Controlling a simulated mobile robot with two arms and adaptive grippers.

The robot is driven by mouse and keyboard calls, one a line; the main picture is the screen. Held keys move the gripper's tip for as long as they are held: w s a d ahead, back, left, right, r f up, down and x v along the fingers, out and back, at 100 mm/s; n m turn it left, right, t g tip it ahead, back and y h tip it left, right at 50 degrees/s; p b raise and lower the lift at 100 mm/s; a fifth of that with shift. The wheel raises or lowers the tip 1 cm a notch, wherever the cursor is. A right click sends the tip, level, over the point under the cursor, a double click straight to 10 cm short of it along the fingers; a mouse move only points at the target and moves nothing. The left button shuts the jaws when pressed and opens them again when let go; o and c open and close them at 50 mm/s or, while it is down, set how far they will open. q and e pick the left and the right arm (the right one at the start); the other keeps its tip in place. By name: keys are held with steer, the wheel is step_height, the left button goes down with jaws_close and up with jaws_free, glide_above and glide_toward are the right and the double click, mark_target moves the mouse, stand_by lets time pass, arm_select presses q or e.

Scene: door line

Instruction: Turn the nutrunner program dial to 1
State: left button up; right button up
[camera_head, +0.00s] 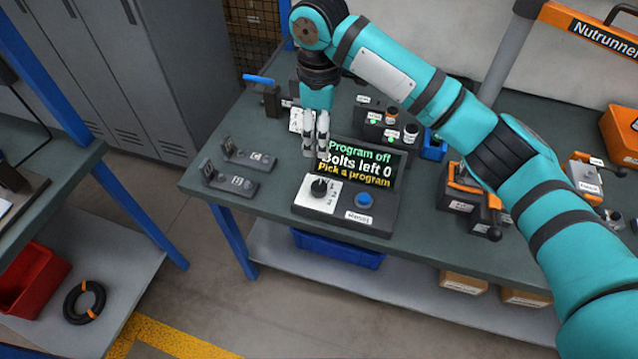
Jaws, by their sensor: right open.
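The program dial (319,186) is a black knob on a white plate marked with numbers, at the left of the nutrunner controller (345,207). I cannot tell exactly where its pointer is set. The controller's screen (352,164) reads "Program off, Bolts left 0, Pick a program". A blue button (364,200) labelled Reset sits to the right of the dial. My right gripper (321,155) points down just above and behind the dial, apart from it, with its fingers in front of the screen's left edge. It is open and holds nothing. My left gripper is not in view.
Two dark holders (238,170) stand left of the controller. Small bottles in a black rack (391,120) and a blue bin (433,146) are behind it. The bench front left is clear.

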mark_target(319, 185)
step_height(319, 185, down, 17)
steer(key=shift+p, duration=0.95)
steer(key=c, duration=1.1)
steer(key=shift+a+r+m+p, duration=0.1)
steer(key=shift+r+m+p, duration=0.15)
steer(key=shift+m+p, duration=0.6)
steer(key=shift+c, duration=0.2)
steer(key=m+p, duration=0.2)
steer(key=shift+p, duration=0.3)
steer(key=shift+m+p, duration=0.9)
steer(key=shift+m, duration=0.15)
steer(key=shift+f+m+p, duration=0.15)
steer(key=shift+m+p, duration=0.55)
steer(key=shift+m, duration=0.3)
